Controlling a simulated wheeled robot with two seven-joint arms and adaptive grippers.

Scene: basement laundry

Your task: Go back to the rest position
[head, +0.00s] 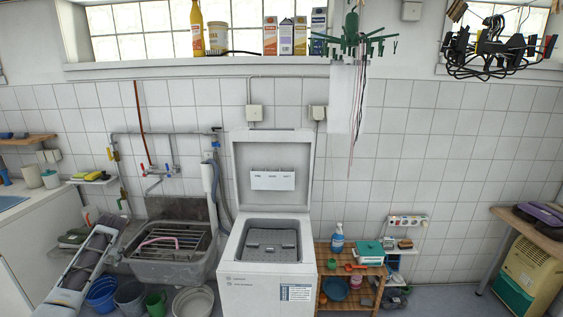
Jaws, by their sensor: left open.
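My left gripper (108,232) is at the lower left of the head view, at the end of my grey arm, which comes in from the bottom left. It is open, and nothing shows between its fingers. It appears in front of the left side of the grey utility sink (172,268); the gap between them is hard to judge. My right gripper is not in view.
A white top-loading washer (266,290) stands in the middle with its lid (271,168) up. Buckets (130,297) stand below the sink. A wooden shelf (322,290) is right of the washer. A table (535,226) stands far right. Drying hangers (495,50) hang above.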

